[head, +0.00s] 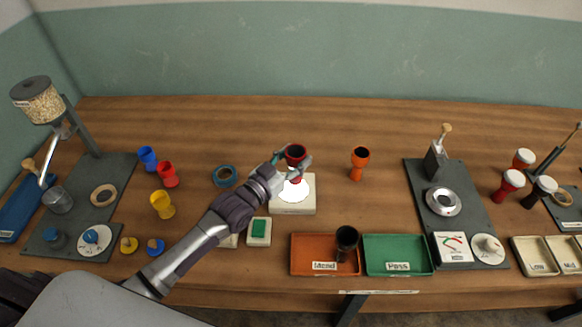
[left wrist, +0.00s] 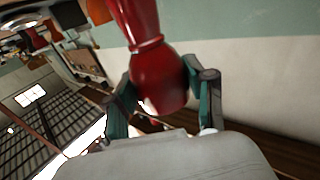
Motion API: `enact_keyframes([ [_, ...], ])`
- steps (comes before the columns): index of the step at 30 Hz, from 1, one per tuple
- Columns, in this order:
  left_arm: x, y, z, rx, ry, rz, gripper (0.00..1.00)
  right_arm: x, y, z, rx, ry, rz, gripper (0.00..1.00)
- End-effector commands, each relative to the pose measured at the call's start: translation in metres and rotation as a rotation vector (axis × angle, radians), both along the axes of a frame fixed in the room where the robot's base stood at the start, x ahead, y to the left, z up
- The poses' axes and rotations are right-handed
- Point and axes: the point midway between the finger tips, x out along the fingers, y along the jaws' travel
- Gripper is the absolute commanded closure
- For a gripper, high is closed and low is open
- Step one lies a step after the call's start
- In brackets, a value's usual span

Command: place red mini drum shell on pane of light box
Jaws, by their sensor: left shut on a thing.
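My left gripper (head: 291,167) is shut on a dark red drum shell (head: 296,152), whose open end faces up. In the left wrist view the shell (left wrist: 160,75) is glossy red and sits between the two fingers. The light box (head: 292,208) is a pale box with a bright white pane (head: 297,192). The shell is over the back part of the pane. The fingers hide its lower end, so I cannot tell whether it touches the pane. My right gripper is not in view.
An orange shell (head: 360,162) stands to the right of the light box, and a blue ring (head: 224,175) lies to the left.

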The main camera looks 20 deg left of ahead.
Motion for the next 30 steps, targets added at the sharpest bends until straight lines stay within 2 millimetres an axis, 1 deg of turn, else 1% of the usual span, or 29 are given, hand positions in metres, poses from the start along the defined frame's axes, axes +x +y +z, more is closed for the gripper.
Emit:
enact_keyframes([
  [2,0.002,0.007,-0.004,0.002,0.000,0.000,0.81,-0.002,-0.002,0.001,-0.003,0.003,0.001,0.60],
  [5,0.003,0.009,-0.009,-0.001,0.000,0.000,0.81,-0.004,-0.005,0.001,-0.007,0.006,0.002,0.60],
  [9,0.003,0.009,-0.030,0.000,0.003,0.000,0.81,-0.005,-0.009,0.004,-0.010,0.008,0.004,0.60],
  [12,0.003,0.009,-0.041,0.000,0.000,0.000,0.81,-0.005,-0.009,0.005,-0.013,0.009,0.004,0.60],
  [15,0.003,0.008,-0.045,-0.001,-0.002,0.000,0.81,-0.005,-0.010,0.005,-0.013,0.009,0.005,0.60],
  [21,0.003,0.008,-0.046,-0.001,-0.002,0.000,0.81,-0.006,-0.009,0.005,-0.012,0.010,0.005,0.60],
  [25,0.003,0.008,-0.050,-0.001,-0.001,0.000,0.81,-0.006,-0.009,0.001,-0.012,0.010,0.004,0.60],
  [26,0.003,0.008,-0.049,-0.001,-0.001,0.000,0.43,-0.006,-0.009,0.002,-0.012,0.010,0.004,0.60],
  [27,0.003,0.008,-0.049,-0.001,-0.001,0.000,0.36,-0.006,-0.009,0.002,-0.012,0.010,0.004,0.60],
  [30,0.002,0.008,-0.049,-0.001,-0.001,0.000,0.21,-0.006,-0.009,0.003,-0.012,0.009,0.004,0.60],
])
